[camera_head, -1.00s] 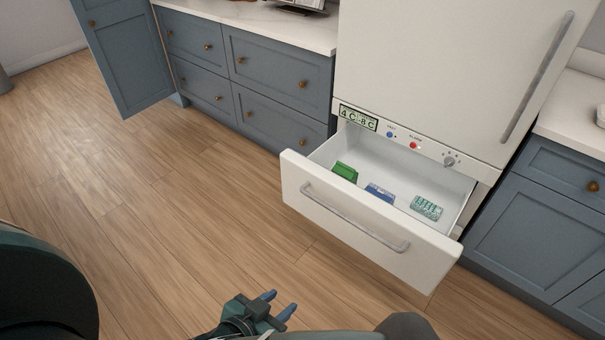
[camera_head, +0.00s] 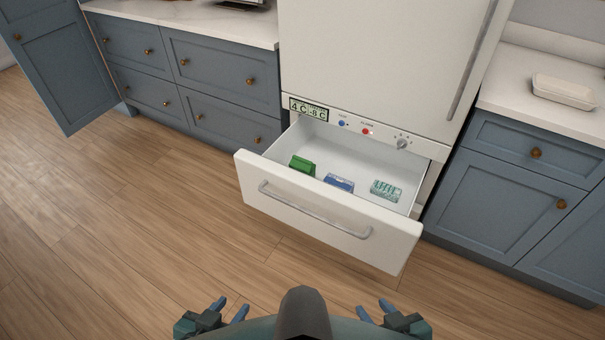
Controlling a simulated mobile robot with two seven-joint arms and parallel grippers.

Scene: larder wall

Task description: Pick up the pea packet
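A green packet (camera_head: 302,165) lies in the open white freezer drawer (camera_head: 330,221), at its left; its green colour fits the pea packet, but no label is readable. A blue packet (camera_head: 339,183) lies in the middle of the drawer. A pale packet with green markings (camera_head: 386,190) lies at the right. My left gripper (camera_head: 232,306) is open and empty at the bottom of the view, over the floor and well short of the drawer. My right gripper (camera_head: 373,309) is open and empty, also low and apart from the drawer.
The white fridge (camera_head: 375,60) rises above the drawer. Blue cabinets stand at left (camera_head: 190,85) and right (camera_head: 520,180); a cabinet door (camera_head: 60,65) stands open at far left. A white dish (camera_head: 565,92) sits on the right counter. The wooden floor (camera_head: 150,220) before the drawer is clear.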

